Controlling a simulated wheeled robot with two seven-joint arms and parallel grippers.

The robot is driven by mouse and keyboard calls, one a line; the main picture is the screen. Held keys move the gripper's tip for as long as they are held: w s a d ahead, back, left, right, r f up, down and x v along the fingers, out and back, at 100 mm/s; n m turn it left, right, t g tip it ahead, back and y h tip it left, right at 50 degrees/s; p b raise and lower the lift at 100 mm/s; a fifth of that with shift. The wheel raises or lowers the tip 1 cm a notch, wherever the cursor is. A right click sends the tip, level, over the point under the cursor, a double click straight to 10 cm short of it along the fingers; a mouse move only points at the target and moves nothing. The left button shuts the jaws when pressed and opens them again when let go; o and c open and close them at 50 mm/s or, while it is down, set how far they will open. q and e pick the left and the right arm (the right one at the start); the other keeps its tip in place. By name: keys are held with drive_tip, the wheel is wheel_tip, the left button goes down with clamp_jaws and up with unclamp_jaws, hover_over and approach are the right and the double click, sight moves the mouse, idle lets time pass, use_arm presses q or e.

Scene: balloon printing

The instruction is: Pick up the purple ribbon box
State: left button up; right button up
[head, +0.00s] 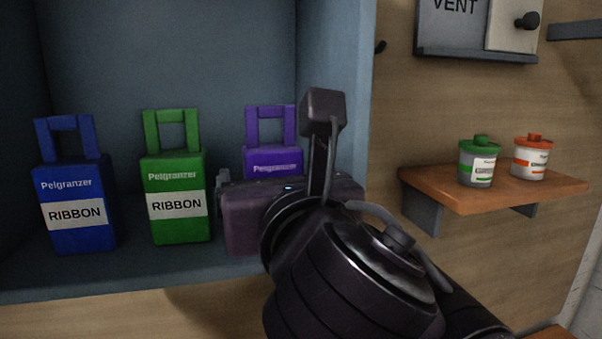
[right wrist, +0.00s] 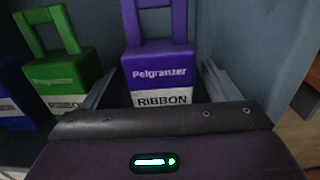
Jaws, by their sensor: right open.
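The purple ribbon box (head: 272,158) stands upright at the right end of the blue shelf compartment, with a loop handle on top. In the head view my right gripper (head: 222,185) covers its lower part. In the right wrist view the purple ribbon box (right wrist: 158,66) is straight ahead, its handle cut off by the top edge. My right gripper (right wrist: 158,90) is open, with one finger on each side of the box's front; I cannot tell whether they touch it. My left gripper is not in view.
A green ribbon box (head: 176,186) and a blue ribbon box (head: 75,195) stand to the left. The compartment's wall (head: 338,70) is close on the right. A wooden shelf (head: 490,187) holds a green-lidded jar (head: 479,163) and an orange-lidded jar (head: 531,158).

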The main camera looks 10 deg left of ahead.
sight(269, 169)
drive_tip(key=p+x, duration=0.1)
drive_tip(key=x, duration=0.2)
drive_tip(key=shift+d+r, duration=0.1)
drive_tip(key=shift+r, duration=0.05)
drive_tip(key=shift+w, duration=0.25)
drive_tip(key=shift+s, duration=0.1)
drive_tip(key=c, duration=1.1)
